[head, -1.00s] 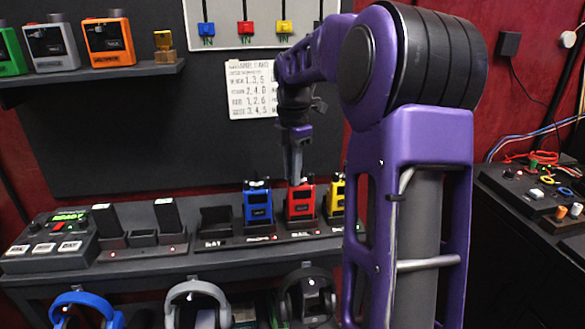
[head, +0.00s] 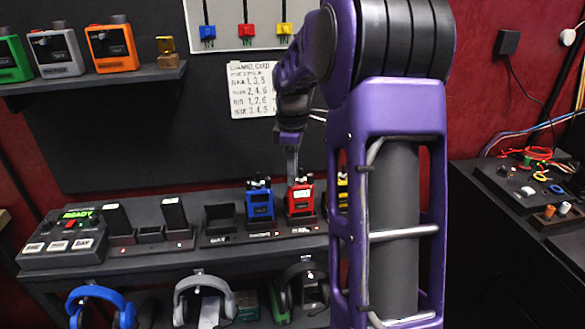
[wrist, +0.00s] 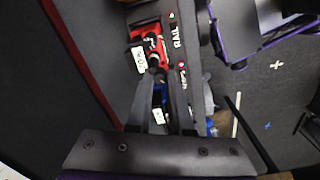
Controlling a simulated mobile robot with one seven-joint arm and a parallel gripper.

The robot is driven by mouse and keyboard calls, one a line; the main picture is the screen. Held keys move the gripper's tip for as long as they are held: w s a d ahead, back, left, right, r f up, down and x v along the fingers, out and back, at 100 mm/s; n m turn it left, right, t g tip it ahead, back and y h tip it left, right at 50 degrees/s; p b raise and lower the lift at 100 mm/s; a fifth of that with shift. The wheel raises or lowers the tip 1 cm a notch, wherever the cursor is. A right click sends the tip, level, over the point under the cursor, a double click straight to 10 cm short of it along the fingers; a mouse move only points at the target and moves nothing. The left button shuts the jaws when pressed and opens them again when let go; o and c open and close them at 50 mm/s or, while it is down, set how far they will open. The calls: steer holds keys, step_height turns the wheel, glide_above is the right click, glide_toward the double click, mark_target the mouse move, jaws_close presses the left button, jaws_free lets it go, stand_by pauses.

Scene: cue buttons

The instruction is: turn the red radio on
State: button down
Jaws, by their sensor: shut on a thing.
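The red radio (head: 300,203) stands upright in a dock slot on the bench, with dark knobs on top. My gripper (head: 293,179) points down onto its top from above. In the wrist view the red radio (wrist: 149,48) lies just beyond my gripper's fingers (wrist: 163,72), near a label reading RAIL. The narrow fingers are shut on a knob at the red radio's top; the exact contact is small and partly hidden. The blue radio (head: 259,204) stands to its left; the yellow radio (head: 342,190) to its right is partly hidden by my arm.
A box with a green READY display (head: 62,232) and several buttons stands on the bench's left. A paper card with numbers (head: 252,89) hangs on the wall. Headphones (head: 204,294) hang below the bench. Orange, grey and green devices sit on the shelf (head: 100,83).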

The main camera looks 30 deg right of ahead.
steer(key=shift+m, duration=0.5)
steer(key=c, duration=0.8)
jaws_free()
steer(key=shift+r, duration=0.1)
step_height(320, 180, up, 17)
steer(key=p, duration=0.2)
steer(key=shift+s+a+p, duration=0.15)
steer(key=shift+p, duration=0.2)
steer(key=shift+r, duration=0.1)
